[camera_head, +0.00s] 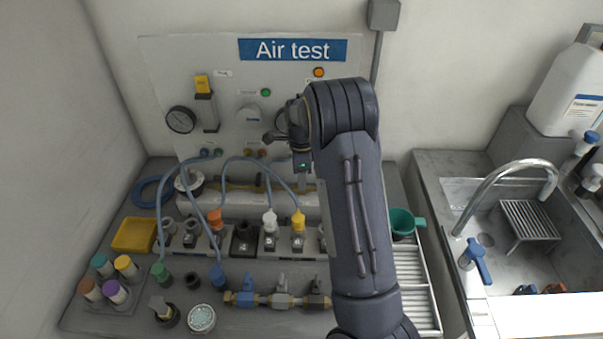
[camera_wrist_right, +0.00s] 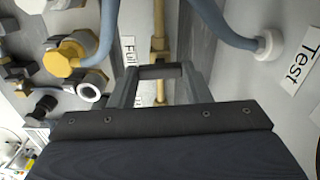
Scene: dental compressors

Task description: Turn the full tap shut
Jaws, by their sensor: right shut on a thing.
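My right arm reaches up to the Air test bench in the head view, and its gripper (camera_head: 303,178) points down at the brass pipe behind the row of fittings. In the right wrist view its two fingers (camera_wrist_right: 160,74) are closed on a dark bar, the full tap's handle (camera_wrist_right: 160,71), lying across the brass pipe (camera_wrist_right: 158,28). A label reading "Full" (camera_wrist_right: 129,50) is beside the left finger. The tap's body is mostly hidden by the gripper, and the arm covers this area in the head view. My left gripper is not in view.
A blue hose (camera_wrist_right: 215,25) and a "Test" label (camera_wrist_right: 297,68) are right of the fingers in the wrist view. A yellow fitting (camera_wrist_right: 68,55) is close on the left. In the head view, the sink (camera_head: 490,240) is right, and coloured caps (camera_head: 115,290) stand front left.

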